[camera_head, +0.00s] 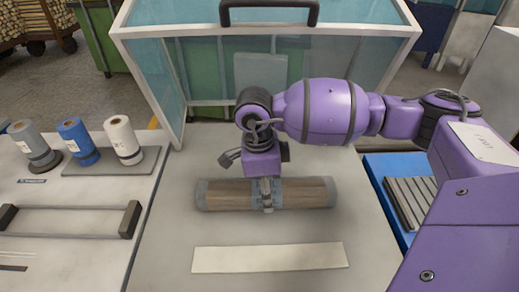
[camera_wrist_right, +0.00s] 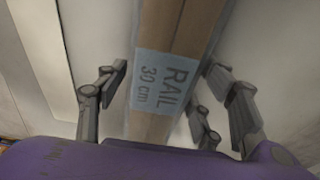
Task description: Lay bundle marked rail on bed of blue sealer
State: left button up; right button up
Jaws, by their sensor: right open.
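The bundle marked rail (camera_head: 308,193) lies flat on the pale work surface, left to right, with grey wrapped ends. In the right wrist view its light blue label (camera_wrist_right: 160,82) reads RAIL 30 cm. My right gripper (camera_head: 267,205) is over the bundle's middle, pointing down. Its open fingers show on either side of the bundle in the right wrist view (camera_wrist_right: 165,105); I cannot tell whether they touch it. A blue unit with a grey ribbed top (camera_head: 408,200), apparently the sealer bed, stands at the right, partly hidden by my arm. My left gripper is not in view.
A pale flat strip (camera_head: 268,257) lies in front of the bundle. A teal-paned guard (camera_head: 150,70) with a dark handle stands behind. On the left table are grey, blue (camera_head: 76,138) and white (camera_head: 122,136) spools and a dark-ended bar frame (camera_head: 70,221).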

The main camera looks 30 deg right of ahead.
jog(key=r, duration=0.2)
jog(key=r+p, duration=0.2)
jog(key=r, duration=0.1)
jog(key=shift+w+a+r, duration=0.2)
jog(key=shift+a+r, duration=0.1)
jog(key=shift+r, duration=0.05)
pick_arm(q)
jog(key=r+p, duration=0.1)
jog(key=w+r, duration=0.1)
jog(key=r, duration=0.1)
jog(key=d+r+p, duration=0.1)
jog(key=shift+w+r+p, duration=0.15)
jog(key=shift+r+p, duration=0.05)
jog(key=shift+p, duration=0.1)
pick_arm(e)
notch_tip(320, 180, up, 7)
jog(key=shift+w+a+f, duration=0.15)
jog(key=shift+a+f, duration=0.05)
jog(key=shift+a, duration=0.15)
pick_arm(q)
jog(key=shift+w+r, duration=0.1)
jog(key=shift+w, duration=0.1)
